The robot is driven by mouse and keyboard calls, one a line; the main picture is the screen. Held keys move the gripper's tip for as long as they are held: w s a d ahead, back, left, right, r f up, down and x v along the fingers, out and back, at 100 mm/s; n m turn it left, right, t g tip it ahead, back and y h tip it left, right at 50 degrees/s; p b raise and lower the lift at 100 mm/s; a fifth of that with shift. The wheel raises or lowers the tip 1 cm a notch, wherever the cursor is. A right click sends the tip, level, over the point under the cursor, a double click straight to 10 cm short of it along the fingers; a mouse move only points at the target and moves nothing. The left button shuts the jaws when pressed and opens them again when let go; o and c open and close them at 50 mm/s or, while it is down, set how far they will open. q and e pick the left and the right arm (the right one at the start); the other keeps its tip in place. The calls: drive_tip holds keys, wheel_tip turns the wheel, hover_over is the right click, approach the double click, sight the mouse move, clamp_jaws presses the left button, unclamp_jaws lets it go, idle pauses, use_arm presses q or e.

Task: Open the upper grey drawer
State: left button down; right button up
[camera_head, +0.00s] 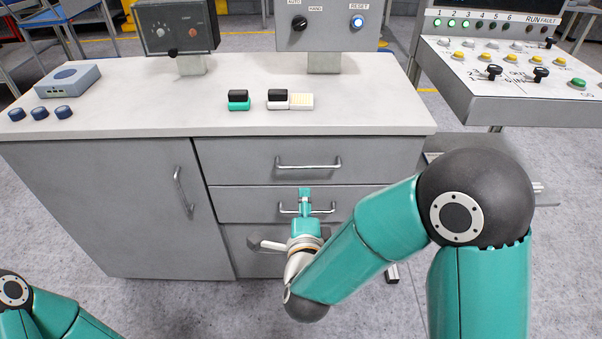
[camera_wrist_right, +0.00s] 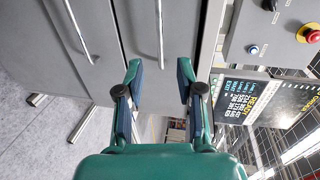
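The upper grey drawer (camera_head: 240,163) is shut in the cabinet under the worktop. Its bar handle (camera_head: 308,166) shows whole in the head view. In the right wrist view, which is turned sideways, this handle (camera_wrist_right: 161,30) runs up the picture in line with the gap between my fingers. My right gripper (camera_head: 305,191) is in front of the drawers, fingers apart and empty; its fingertips also show in the wrist view (camera_wrist_right: 160,72). In the head view it overlaps the lower handle. Contact with the upper handle is not visible. My left gripper is outside the picture.
A second drawer (camera_head: 240,205) with its own handle (camera_wrist_right: 78,30) lies below, also shut. A cabinet door (camera_head: 100,200) is at left. The worktop (camera_head: 150,115) carries small coloured blocks and control boxes. A control console (camera_head: 515,105) stands at right.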

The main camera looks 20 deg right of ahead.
sight(303, 167)
drive_tip(key=p+x, duration=0.1)
drive_tip(key=x, duration=1.5)
drive_tip(key=shift+f, duration=0.2)
drive_tip(key=shift+s, duration=0.1)
clamp_jaws()
